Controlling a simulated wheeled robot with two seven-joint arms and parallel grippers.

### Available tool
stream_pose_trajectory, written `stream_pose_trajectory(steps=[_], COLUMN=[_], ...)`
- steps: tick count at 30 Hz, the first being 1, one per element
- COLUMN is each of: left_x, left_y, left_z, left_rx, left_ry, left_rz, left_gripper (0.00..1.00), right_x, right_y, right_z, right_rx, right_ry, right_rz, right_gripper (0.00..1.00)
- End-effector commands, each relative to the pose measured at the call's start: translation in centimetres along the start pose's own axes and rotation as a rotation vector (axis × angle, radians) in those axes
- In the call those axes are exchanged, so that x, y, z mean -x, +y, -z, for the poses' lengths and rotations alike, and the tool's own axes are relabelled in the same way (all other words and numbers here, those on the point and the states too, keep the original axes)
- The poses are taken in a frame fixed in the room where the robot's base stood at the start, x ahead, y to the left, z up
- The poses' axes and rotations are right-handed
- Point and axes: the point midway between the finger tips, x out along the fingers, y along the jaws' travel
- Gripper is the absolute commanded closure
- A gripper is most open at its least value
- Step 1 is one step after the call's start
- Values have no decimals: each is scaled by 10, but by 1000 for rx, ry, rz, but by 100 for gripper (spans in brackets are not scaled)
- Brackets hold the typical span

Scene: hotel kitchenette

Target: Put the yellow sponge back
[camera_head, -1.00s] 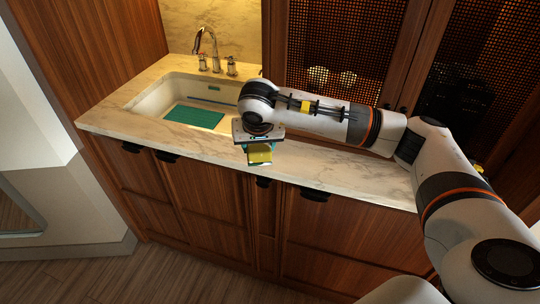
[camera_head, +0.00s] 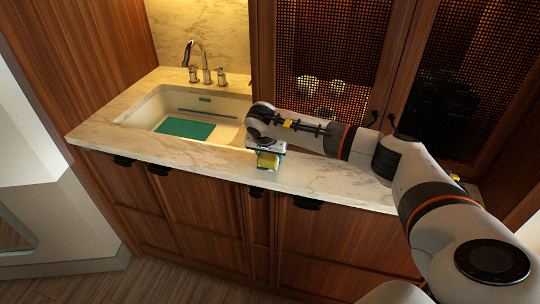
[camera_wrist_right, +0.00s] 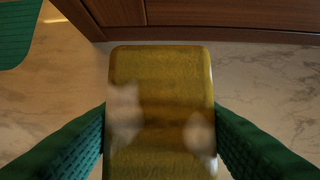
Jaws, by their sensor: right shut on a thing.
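The yellow sponge (camera_head: 268,161) is held in my right gripper (camera_head: 268,156) at the front part of the marble counter, right of the sink. In the right wrist view the sponge (camera_wrist_right: 160,110) fills the middle, between the two green finger pads of the gripper (camera_wrist_right: 160,135), with pale blurred spots on its face. I cannot tell whether the sponge touches the counter. My left gripper is not in view.
The sink (camera_head: 150,104) lies left of the gripper, with a green mat (camera_head: 186,128) in it and a faucet (camera_head: 194,58) behind. The marble counter (camera_head: 345,186) continues right beneath my arm. Wooden cabinets with mesh doors (camera_head: 330,60) stand behind the counter.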

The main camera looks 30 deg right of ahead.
Motion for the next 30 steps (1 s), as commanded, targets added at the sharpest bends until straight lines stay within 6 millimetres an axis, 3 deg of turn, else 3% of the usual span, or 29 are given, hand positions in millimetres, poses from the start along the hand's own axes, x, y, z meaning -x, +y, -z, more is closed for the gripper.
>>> stream_pose_trajectory(steps=[3,14,15,18,30], left_x=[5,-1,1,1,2], left_y=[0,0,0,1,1], left_z=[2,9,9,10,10], left_rx=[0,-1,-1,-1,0], left_ry=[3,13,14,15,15], left_rz=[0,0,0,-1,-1], left_gripper=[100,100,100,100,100], right_x=[-12,-17,-16,-16,-8], right_y=[0,0,0,0,0], right_z=[6,8,7,7,5], right_rx=[0,1,0,0,1], right_ry=[2,0,0,0,-1], right_rz=[1,0,0,0,-3], right_gripper=[68,68,40,24,24])
